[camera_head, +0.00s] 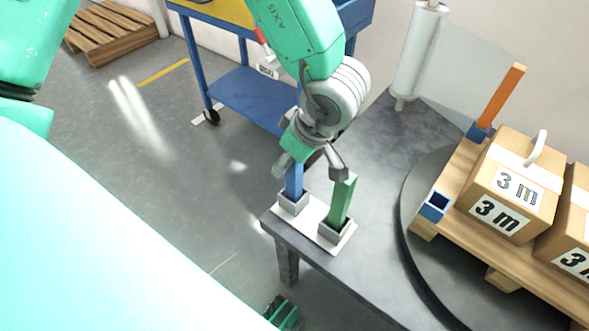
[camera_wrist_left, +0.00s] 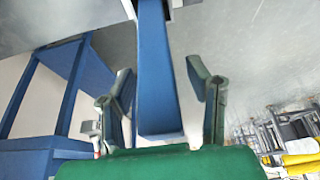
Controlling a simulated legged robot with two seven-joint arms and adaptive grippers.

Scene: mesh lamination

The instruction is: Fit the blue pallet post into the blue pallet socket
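The blue pallet post (camera_head: 294,182) stands upright in a grey holder on a white plate at the table's near left corner. My left gripper (camera_head: 310,165) is over it from above. In the left wrist view the post (camera_wrist_left: 158,75) lies between the two fingers of the gripper (camera_wrist_left: 160,85), with a narrow gap on each side, so the gripper looks open around it. The empty blue pallet socket (camera_head: 435,206) is at the near left corner of the wooden pallet (camera_head: 455,230). A green piece (camera_head: 282,312) at the bottom edge may be my right gripper, mostly cut off.
A green post (camera_head: 342,200) stands in a second holder close beside the blue one. An orange post (camera_head: 500,98) stands in the pallet's far corner. Boxes (camera_head: 512,185) load the pallet, which sits on a dark round turntable (camera_head: 415,180). A film roll (camera_head: 418,50) stands behind.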

